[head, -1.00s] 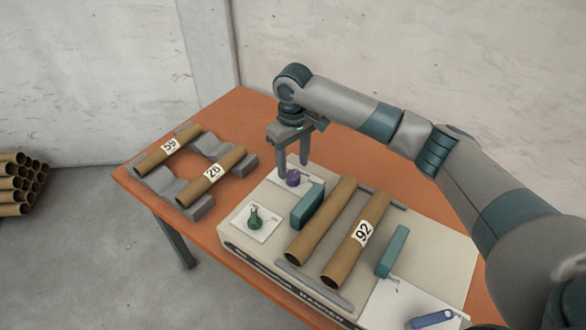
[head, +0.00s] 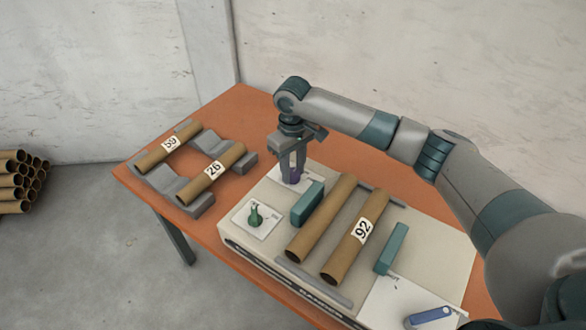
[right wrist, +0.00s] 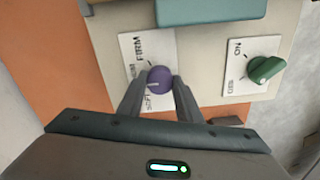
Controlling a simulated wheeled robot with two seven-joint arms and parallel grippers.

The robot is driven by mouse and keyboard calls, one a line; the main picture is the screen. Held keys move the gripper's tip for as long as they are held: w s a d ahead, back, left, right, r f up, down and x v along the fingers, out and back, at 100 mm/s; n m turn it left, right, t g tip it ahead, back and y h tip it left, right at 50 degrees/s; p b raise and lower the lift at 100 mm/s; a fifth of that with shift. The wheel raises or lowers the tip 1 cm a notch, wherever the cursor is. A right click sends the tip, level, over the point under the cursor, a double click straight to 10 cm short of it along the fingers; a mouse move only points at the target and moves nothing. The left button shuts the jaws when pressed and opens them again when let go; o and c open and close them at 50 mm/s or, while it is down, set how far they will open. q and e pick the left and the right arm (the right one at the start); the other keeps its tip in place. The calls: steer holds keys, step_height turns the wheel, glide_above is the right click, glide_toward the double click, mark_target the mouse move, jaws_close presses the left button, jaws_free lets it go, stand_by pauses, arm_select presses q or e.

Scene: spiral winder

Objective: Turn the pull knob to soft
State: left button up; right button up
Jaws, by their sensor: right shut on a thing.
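The pull knob is purple and sits on a white plate (right wrist: 134,46) at the back left of the machine. The plate reads FIRM at one end and SOFT at the other, with a partly hidden word between. My right gripper (head: 292,180) points down over the purple knob (head: 294,174). In the right wrist view its two fingers (right wrist: 158,88) are on either side of the purple knob (right wrist: 159,79), closed on it. A pale pointer line on the knob is visible, but which mark it points at I cannot tell for sure. My left gripper is in neither view.
A green knob (head: 255,215) with an ON label stands near the purple one. Teal blocks (head: 308,204) (head: 392,249) flank two cardboard tubes (head: 322,219) on the machine. A blue lever (head: 431,315) is at front right. More tubes rest on grey cradles (head: 200,205) at left.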

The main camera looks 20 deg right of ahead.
steer(key=shift+r+n+p, duration=0.2)
steer(key=shift+n+p, duration=0.7)
steer(key=shift+p, duration=0.15)
steer(key=n+p, duration=0.2)
steer(key=n, duration=0.1)
steer(key=n+p, duration=0.2)
steer(key=n, duration=0.1)
steer(key=shift+n, duration=0.3)
steer(key=shift+f+n+p, duration=0.15)
steer(key=shift+n+p, duration=0.45)
steer(key=shift+n, duration=1.1)
steer(key=o, duration=1)
steer(key=shift+o, duration=0.2)
